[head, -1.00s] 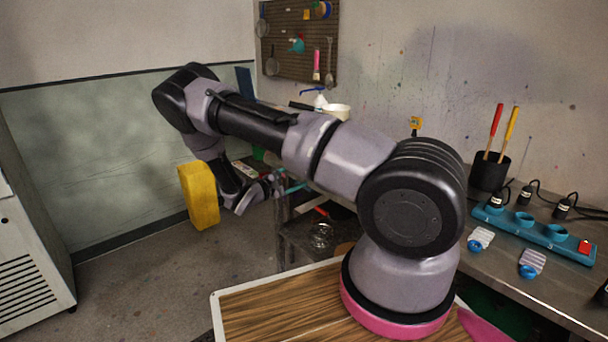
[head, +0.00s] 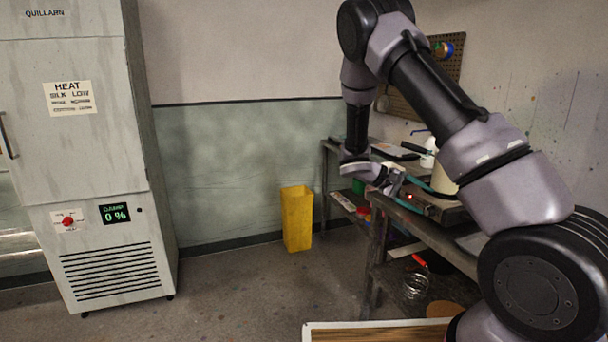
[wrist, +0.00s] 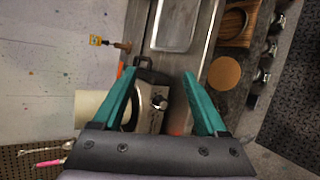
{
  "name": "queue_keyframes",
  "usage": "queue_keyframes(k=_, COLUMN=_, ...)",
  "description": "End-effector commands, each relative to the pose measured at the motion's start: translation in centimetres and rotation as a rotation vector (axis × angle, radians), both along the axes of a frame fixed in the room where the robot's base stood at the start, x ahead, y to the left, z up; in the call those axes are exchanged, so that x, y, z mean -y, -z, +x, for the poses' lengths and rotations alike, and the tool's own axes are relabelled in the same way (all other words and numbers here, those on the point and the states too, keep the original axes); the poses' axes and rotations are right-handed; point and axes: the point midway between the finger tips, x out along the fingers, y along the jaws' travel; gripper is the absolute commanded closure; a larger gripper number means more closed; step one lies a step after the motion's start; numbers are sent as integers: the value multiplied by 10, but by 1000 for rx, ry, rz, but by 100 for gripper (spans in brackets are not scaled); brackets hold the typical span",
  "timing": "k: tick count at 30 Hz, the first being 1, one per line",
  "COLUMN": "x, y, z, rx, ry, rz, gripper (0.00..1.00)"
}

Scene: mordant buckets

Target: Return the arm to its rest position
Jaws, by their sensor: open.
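My gripper (wrist: 162,98) shows in the wrist view with its two teal fingers spread wide and nothing held between them. It points down over the bench with a hot plate-like device and a pale pot (wrist: 88,106) below and beside its left finger. In the head view my gripper (head: 396,184) hangs at the end of my bent arm beside the bench edge. My raised arm (head: 440,90) crosses the right half of the head view and hides part of the bench.
A metal bench (head: 425,222) runs along the right wall. A yellow bin (head: 297,219) stands on the floor near the green wall. The floor between is clear. A metal tray (wrist: 178,24) lies on the bench.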

Motion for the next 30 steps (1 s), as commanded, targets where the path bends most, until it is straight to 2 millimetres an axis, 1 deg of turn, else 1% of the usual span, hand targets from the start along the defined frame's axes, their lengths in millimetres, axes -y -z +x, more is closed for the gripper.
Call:
queue_keyframes(k=1, x=1, y=-17, z=-9, rx=28, ry=44, rz=68, gripper=25)
queue_keyframes(k=8, x=-8, y=-77, z=-55, rx=139, ry=201, rz=370, gripper=25)
queue_keyframes(k=15, x=-26, y=-139, z=-104, rx=287, ry=303, rz=671, gripper=25)
queue_keyframes(k=20, x=-41, y=-180, z=-137, rx=404, ry=337, rz=859, gripper=25)
queue_keyframes(k=24, x=-55, y=-214, z=-167, rx=516, ry=347, rz=1010, gripper=25)
queue_keyframes(k=30, x=-76, y=-255, z=-210, rx=691, ry=327, rz=1198, gripper=25)
